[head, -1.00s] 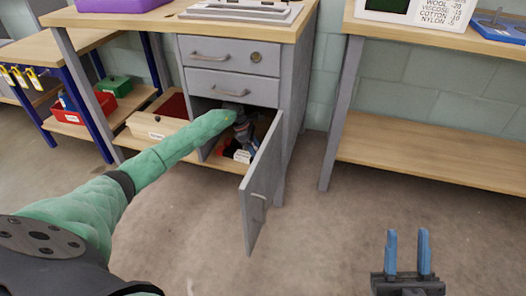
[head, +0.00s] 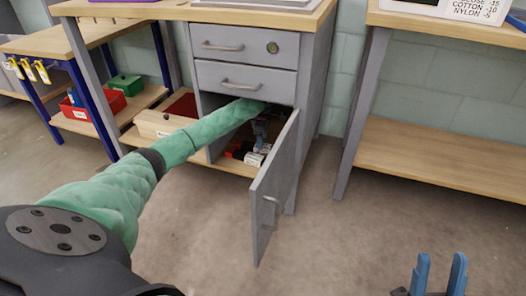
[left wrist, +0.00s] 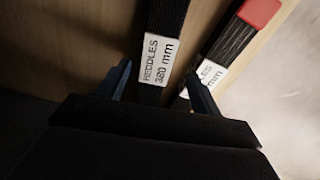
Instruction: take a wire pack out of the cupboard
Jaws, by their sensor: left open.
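The grey cupboard (head: 222,82) stands under the bench with its door (head: 275,190) swung open. My left gripper (left wrist: 160,88) is inside it, open and pointing down; in the head view it (head: 261,132) is partly hidden. In the left wrist view, a dark wire pack with a white label (left wrist: 157,60) reading HEDDLES lies between the two fingers, with nothing clamped. A second labelled pack with a red end (left wrist: 240,40) lies to its right, beside the right finger. My right gripper (head: 439,275) is open and empty at the bottom right of the head view.
The open door stands close to the right of my left arm. Two closed drawers (head: 245,80) are above the opening. A wooden box (head: 152,124) sits on the lower shelf to the left. A bench with a low shelf (head: 440,155) stands to the right. The floor in front is clear.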

